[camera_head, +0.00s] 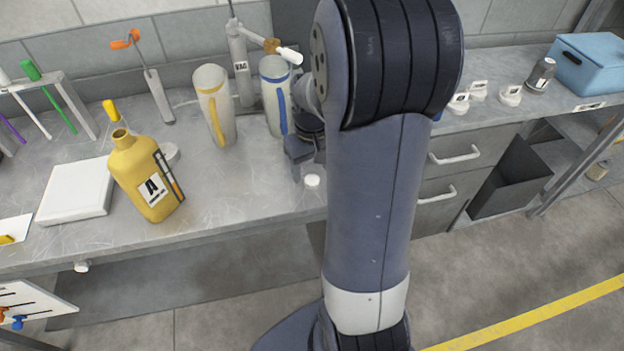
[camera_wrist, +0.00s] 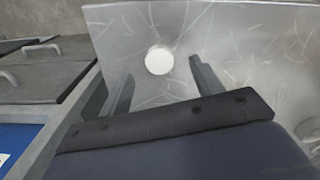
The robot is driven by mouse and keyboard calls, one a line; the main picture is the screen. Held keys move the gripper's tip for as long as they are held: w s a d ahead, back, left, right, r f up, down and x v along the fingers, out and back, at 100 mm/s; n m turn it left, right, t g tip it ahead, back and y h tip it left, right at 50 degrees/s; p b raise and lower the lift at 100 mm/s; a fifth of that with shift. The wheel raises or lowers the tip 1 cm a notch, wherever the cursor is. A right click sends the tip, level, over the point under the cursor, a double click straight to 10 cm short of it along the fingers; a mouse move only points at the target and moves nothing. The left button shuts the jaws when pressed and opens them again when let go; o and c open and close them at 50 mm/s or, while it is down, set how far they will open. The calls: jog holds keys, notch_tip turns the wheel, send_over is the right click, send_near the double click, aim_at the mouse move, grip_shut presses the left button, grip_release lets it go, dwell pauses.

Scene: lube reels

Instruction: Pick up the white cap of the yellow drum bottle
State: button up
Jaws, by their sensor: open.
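The white cap (camera_head: 312,181) lies on the grey workbench near its front edge. In the wrist view the cap (camera_wrist: 159,60) is a round white disc, ahead of and between the fingers of my gripper (camera_wrist: 158,80). My gripper is open and empty, and the cap is apart from both fingers. In the head view my gripper (camera_head: 306,160) is just above the cap, partly hidden by my arm.
A white flat block (camera_head: 75,190) lies left of the bottle. Two pale jugs, one with a yellow stripe (camera_head: 213,105) and one with a blue stripe (camera_head: 275,95), stand behind my gripper. The workbench (camera_head: 240,185) is clear between bottle and cap. Drawers (camera_head: 455,160) are at the right.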

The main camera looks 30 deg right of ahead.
aim_at(312, 180)
jog(key=shift+f, duration=1.5)
jog(key=shift+c, duration=0.2)
jog(key=c, duration=0.9)
